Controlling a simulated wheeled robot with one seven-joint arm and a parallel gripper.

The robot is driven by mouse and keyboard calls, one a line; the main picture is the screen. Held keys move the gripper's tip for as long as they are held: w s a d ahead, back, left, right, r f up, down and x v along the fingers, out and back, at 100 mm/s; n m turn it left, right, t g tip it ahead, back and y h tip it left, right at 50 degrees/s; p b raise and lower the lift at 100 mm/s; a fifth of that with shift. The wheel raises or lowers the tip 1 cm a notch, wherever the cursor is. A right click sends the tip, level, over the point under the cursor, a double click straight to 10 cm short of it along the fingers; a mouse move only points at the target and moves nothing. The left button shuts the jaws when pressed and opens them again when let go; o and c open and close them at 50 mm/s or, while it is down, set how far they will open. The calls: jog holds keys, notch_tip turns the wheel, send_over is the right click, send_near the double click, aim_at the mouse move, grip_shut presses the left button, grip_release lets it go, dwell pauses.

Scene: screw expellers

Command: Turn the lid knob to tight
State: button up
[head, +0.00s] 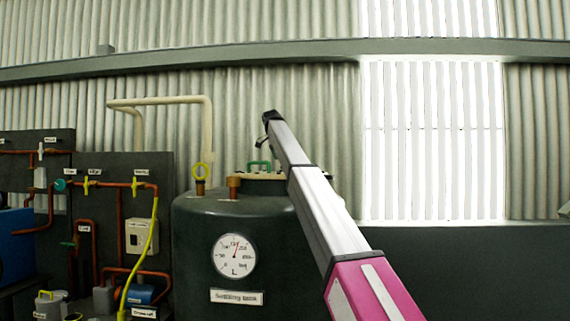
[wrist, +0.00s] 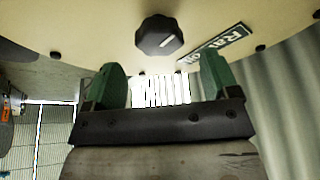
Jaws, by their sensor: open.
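In the wrist view a dark, many-sided knob (wrist: 160,36) with a short white pointer line sits on a cream, round-edged surface (wrist: 90,28). My gripper (wrist: 162,72) is open, its two green fingers apart. The knob appears beyond the fingertips, roughly centred between them, and I see no contact. My arm reaches up across the tank's right side. I cannot make out the knob or the fingers there.
A label plate (wrist: 214,44) lies beside the knob, its text partly hidden by a finger. A round gauge (head: 235,256) is on the tank front. A yellow ring fitting (head: 201,178) and a brown pipe stub (head: 233,187) rise from its top. Pipe panels stand at left.

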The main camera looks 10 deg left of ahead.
jog(key=v, duration=0.6)
